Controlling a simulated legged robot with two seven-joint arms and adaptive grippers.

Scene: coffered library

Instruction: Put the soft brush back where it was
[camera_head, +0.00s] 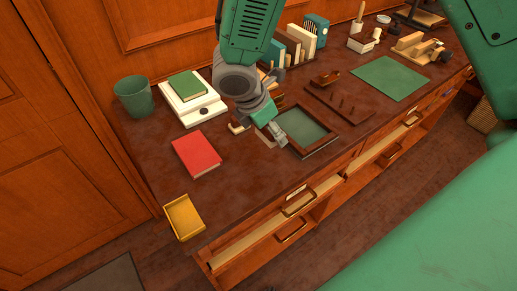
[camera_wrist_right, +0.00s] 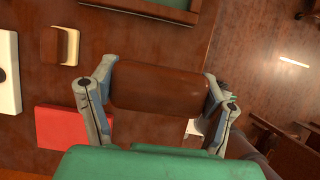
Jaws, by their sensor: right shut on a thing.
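My right gripper (camera_head: 273,132) hangs over the desk, between the red book and the framed green tray. In the right wrist view its two fingers are shut on the sides of a brown, rounded wooden block, seemingly the back of the soft brush (camera_wrist_right: 158,87). Its bristles are hidden from that side. Whether the brush touches the desk I cannot tell. A second brown block with a cream layer (camera_wrist_right: 60,45) lies on the desk near the white device; it also shows in the head view (camera_head: 238,128). My left gripper is not in view.
The red book (camera_head: 196,153) and yellow tray (camera_head: 184,217) lie at left. The white device (camera_head: 190,105) and green cup (camera_head: 134,96) stand behind. The framed tray (camera_head: 304,131), a pegged wooden rack (camera_head: 341,105) and a green mat (camera_head: 389,78) are right. Drawers (camera_head: 275,228) stand partly open in front.

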